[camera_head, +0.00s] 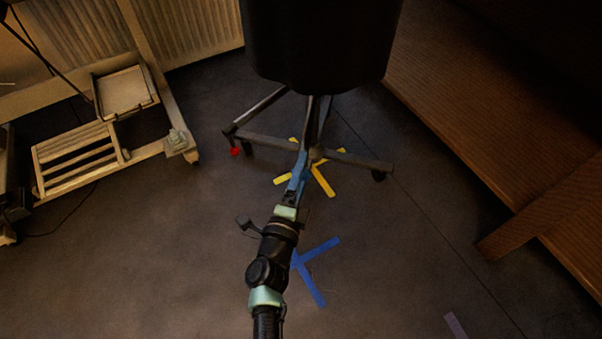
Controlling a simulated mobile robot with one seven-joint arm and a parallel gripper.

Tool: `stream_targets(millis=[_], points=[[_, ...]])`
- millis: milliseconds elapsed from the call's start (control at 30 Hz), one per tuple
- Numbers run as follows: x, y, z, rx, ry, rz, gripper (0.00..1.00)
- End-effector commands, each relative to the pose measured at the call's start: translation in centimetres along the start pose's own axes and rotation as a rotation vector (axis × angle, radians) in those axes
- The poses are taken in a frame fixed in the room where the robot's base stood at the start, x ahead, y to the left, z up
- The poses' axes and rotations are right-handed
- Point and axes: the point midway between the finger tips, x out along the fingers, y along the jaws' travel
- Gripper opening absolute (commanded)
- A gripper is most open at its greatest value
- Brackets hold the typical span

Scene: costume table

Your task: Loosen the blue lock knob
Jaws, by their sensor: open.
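My gripper (291,197) is at the end of my dark arm, which reaches up from the bottom middle of the head view. It is open, but its fingertips are small and hard to make out. Just beyond it, a long blue piece (297,178) runs along the front leg of a wheeled stand (347,159). The stand carries a large black form (318,40), cut off by the top edge. I cannot make out a separate blue lock knob. It is too dark to tell whether my gripper touches the blue piece.
A red part (234,151) sits at the stand's left foot. Yellow tape (323,180) and blue tape (314,264) mark the floor. A wooden frame (80,160) stands at left, a wooden bench (500,120) at right. The floor around my arm is clear.

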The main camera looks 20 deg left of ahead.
Motion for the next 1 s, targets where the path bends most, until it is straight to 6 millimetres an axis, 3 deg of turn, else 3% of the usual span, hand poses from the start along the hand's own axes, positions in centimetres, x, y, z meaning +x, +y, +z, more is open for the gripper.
stream_targets(millis=[133,600,1000], points=[[-0.01,-0.02,-0.02,0.0,0.0,0.0,0.81],[-0.04,-0.01,-0.01,0.0,0.0,0.0,0.0],[-0.04,0.01,-0.05,-0.083,0.001,-0.011,0.0]])
